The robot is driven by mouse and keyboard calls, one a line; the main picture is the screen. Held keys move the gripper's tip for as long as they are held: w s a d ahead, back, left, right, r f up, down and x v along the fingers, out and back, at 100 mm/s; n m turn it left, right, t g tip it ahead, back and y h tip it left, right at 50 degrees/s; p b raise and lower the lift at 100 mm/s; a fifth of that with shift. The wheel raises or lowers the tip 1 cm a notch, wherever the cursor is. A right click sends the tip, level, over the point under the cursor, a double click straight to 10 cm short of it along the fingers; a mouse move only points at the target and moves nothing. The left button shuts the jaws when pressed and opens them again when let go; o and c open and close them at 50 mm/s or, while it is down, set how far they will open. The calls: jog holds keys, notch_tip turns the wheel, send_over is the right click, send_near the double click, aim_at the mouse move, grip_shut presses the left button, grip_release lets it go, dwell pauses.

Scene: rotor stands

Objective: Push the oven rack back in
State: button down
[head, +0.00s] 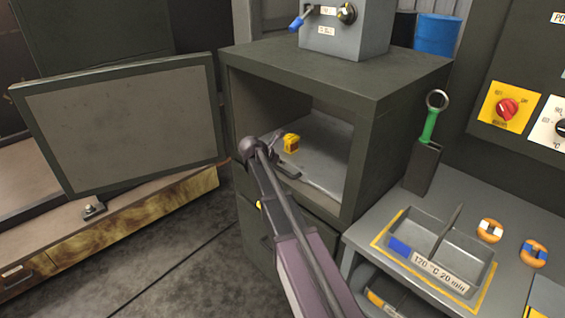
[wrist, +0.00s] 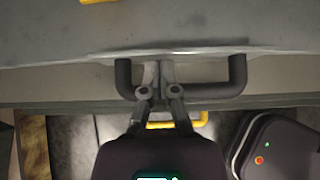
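The oven (head: 390,85) is a dark grey cabinet with an open front. Its door (head: 120,130) stands swung open to the left. The rack (head: 325,150) is a grey sheet inside the cavity, with a dark bar handle (head: 288,170) on its front edge. The handle also shows in the wrist view (wrist: 238,75). My gripper (wrist: 159,68) has its fingers close together over the handle bar, left of its middle, tips near the rack's front edge. I cannot tell if they touch it. In the head view my arm hides most of the gripper.
A side table at right holds a grey divided tray (head: 425,232), two orange round pieces and a holder with a green-handled tool (head: 431,125). A grey control box (head: 345,30) stands on the oven. The floor at left is clear.

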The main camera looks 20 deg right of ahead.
jog(key=p+v, duration=0.5)
jog(key=v, duration=0.3)
jog(key=shift+a, duration=0.45)
jog(key=shift+s, duration=0.25)
jog(key=s+a+f+m+g+y+p, duration=0.1)
jog(key=s+m+y, duration=0.3)
jog(key=s+m, duration=0.7)
jog(key=s+a+f+m+g+y+p, duration=0.1)
jog(key=s+a+m+g+y+p, duration=0.1)
jog(key=s+m, duration=1)
jog(key=shift+s+a+g+y+p, duration=0.5)
jog(key=shift+s+a+y, duration=0.55)
jog(key=shift+s, duration=2.3)
jog(key=shift+d+f, duration=0.15)
